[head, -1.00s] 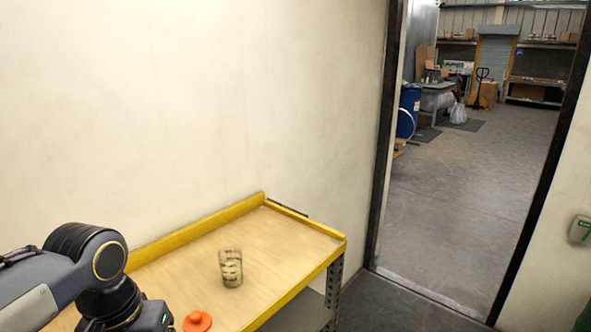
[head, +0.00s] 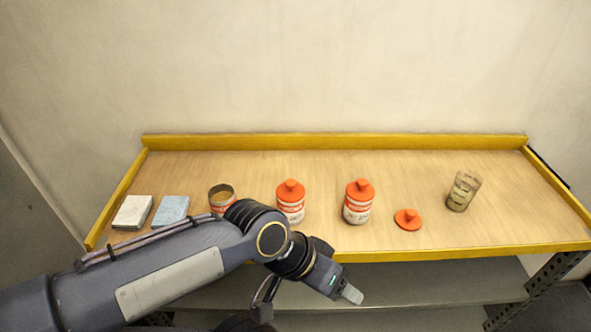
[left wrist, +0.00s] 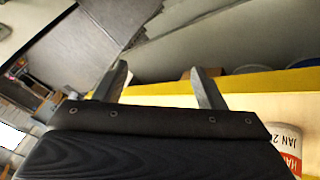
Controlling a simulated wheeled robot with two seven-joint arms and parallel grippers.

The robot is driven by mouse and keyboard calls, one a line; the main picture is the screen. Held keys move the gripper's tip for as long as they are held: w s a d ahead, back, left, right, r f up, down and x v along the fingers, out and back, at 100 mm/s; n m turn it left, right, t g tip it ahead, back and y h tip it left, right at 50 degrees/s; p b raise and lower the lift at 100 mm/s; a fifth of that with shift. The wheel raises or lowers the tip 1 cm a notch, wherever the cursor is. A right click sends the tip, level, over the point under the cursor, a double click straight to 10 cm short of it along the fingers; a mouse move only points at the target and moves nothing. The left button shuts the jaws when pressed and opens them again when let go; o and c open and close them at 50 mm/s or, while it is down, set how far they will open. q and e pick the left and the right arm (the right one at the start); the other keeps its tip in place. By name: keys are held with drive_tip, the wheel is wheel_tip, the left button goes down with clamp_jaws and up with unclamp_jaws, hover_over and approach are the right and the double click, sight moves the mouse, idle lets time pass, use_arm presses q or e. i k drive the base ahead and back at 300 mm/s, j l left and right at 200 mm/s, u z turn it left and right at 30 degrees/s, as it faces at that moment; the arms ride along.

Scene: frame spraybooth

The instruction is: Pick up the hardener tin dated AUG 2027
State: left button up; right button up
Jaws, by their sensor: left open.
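Two white tins with red bands and red caps stand upright on the bench, a left one (head: 290,203) and a right one (head: 357,203). Their dates are too small to read in the head view. An uncapped tin (head: 221,199) stands further left, partly hidden behind my arm. My left gripper (head: 346,291) is in front of the bench's front edge, apart from the tins. In the left wrist view my left gripper (left wrist: 161,76) is open and empty. A tin label (left wrist: 287,145) at the lower right there reads "JAN 2", upside down and cut off. My right gripper is not in view.
The wooden bench top (head: 415,170) has a raised yellow rim (head: 330,141). A loose red cap (head: 407,219) and a clear cup (head: 462,191) are at the right. A white pad (head: 132,212) and a blue pad (head: 171,211) lie at the left. A grey shelf (head: 440,283) is below.

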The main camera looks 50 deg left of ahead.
sight(220, 197)
drive_tip(key=u, duration=2.3)
drive_tip(key=i, duration=0.2)
drive_tip(key=j+z, duration=0.05)
